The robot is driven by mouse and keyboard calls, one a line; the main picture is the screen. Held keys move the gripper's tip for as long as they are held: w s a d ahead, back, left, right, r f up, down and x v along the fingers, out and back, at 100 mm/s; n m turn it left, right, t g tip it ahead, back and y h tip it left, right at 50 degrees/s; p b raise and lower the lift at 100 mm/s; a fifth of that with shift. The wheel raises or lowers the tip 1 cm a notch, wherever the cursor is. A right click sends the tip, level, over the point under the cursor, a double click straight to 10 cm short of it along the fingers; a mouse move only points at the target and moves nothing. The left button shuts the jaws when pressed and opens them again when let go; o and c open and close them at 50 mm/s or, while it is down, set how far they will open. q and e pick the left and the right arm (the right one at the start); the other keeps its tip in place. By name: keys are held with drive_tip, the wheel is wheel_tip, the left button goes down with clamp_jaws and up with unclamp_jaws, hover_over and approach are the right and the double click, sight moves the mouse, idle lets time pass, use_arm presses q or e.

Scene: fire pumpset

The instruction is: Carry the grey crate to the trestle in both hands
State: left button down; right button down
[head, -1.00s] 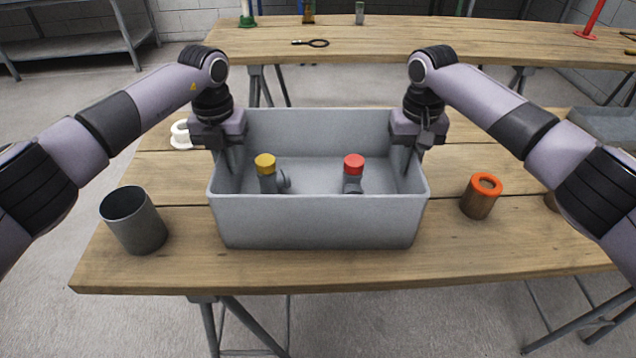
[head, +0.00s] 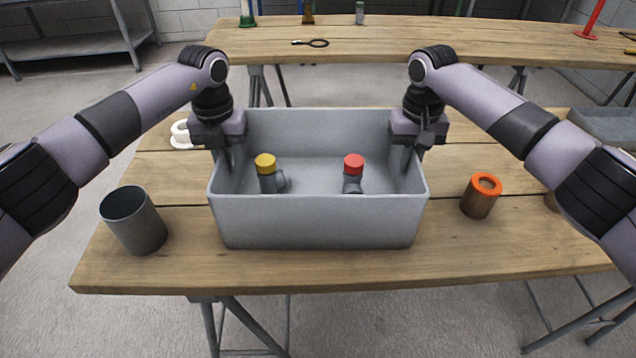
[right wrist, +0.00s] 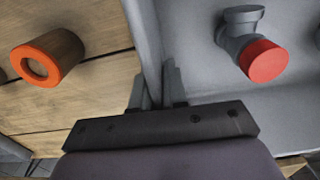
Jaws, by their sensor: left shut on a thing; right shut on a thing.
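The grey crate (head: 318,222) sits on the near wooden table (head: 150,272), and its wall also shows in the right wrist view (right wrist: 146,40). Inside stand a yellow-capped grey fitting (head: 267,174) and a red-capped grey fitting (head: 353,174); the red-capped one also shows in the right wrist view (right wrist: 256,50). My left gripper (head: 229,160) is shut on the crate's left side wall. My right gripper (head: 407,160) is shut on its right side wall, and the right wrist view shows its fingers (right wrist: 157,88) on both sides of that wall. The fingertips are partly hidden.
A dark grey cup (head: 134,220) stands left of the crate. An orange-topped brown cylinder (head: 481,196) stands to its right. White rings (head: 181,135) lie behind on the left.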

drive_tip(key=shift+r, duration=0.1)
idle(0.4)
